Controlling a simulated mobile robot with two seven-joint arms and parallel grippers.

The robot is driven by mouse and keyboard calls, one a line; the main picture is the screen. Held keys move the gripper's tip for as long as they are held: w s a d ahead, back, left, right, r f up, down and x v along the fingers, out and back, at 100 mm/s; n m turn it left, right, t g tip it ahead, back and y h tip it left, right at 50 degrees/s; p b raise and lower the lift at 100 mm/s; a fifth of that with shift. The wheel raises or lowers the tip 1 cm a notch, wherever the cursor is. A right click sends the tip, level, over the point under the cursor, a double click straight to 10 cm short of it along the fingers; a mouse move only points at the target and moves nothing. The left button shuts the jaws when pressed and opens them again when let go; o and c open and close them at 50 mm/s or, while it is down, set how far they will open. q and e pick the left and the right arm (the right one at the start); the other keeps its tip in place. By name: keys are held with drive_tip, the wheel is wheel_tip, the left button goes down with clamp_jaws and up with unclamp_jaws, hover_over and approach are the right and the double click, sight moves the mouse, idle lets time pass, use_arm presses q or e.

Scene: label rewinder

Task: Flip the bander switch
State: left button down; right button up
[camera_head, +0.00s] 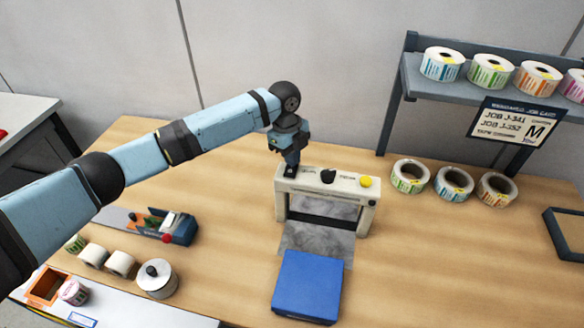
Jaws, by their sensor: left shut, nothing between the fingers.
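The bander (366,200) is a cream arch-shaped machine in the middle of the wooden table. Its top bears a black knob (328,176), a yellow button (365,182) and small labels. My left gripper (290,172) points down at the left end of the bander's top. Its fingers are shut with nothing between them, and the tips are at or just above the top surface. The gripper hides that end of the top, so the switch cannot be made out there. I cannot tell whether the fingertips touch it. My right gripper is not in view.
A blue block (307,287) lies in front of the bander. Label rolls (454,183) stand to the right, below a shelf (420,86) with more rolls. A rewinder-like device (170,226) and a round metal pot (157,280) are at the left.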

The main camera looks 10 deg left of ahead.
use_arm(q)
wheel_tip(320, 180, up, 5)
drive_tip(key=p, duration=0.4)
drive_tip(key=shift+f+p, duration=0.15)
drive_tip(key=shift+p, duration=0.15)
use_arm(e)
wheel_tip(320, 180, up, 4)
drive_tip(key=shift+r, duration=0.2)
use_arm(q)
drive_tip(key=shift+r, duration=1.05)
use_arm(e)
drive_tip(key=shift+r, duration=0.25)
use_arm(q)
drive_tip(key=shift+r, duration=0.1)
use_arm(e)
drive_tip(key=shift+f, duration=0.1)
